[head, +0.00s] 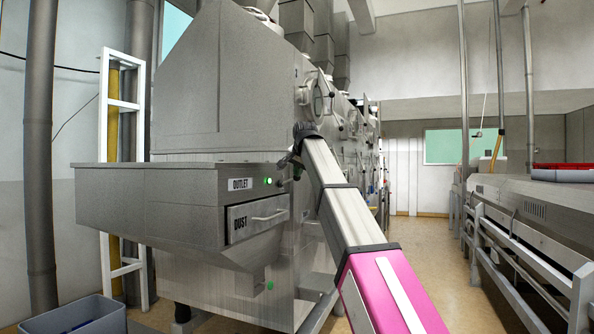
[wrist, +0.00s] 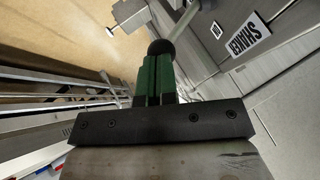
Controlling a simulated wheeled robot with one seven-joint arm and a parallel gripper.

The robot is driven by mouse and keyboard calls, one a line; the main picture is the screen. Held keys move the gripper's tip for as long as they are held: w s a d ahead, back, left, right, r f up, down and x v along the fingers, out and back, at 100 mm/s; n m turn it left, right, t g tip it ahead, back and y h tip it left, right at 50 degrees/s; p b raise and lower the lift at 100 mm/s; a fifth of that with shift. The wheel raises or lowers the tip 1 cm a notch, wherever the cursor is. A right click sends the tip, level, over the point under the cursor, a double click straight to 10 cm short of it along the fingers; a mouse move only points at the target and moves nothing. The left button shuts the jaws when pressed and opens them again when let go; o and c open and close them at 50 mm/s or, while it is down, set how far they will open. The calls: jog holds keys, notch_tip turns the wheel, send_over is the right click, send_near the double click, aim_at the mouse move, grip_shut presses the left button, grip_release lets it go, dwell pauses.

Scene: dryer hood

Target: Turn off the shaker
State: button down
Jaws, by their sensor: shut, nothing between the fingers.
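The SHAKER label (wrist: 248,34) is a white plate on the grey metal panel, at the upper right of the wrist view. A black ball knob (wrist: 160,47) on a grey rod is just beyond my fingertips, left of the label. My gripper (wrist: 156,80) has green fingers shut together with nothing between them. Its tips are at or very near the knob; I cannot tell if they touch. In the head view my gripper (head: 291,160) is small at the machine's front right corner, and the knob cannot be made out there.
The large grey machine (head: 225,90) has a protruding outlet box (head: 140,205) with a lit green lamp (head: 267,181) and a DUST drawer (head: 257,216). A grey bin (head: 75,316) is at lower left. An open aisle floor (head: 420,240) runs to the right, bordered by a metal bench (head: 530,215).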

notch_tip(320, 180, down, 7)
jog(key=d+m+t+y, duration=0.1)
jog(key=m+t+y, duration=0.2)
jog(key=y, duration=0.3)
jog(key=shift+s+d+t, duration=0.25)
jog(key=shift+t, duration=0.15)
jog(key=shift+r, duration=0.25)
jog(key=shift+r, duration=0.6)
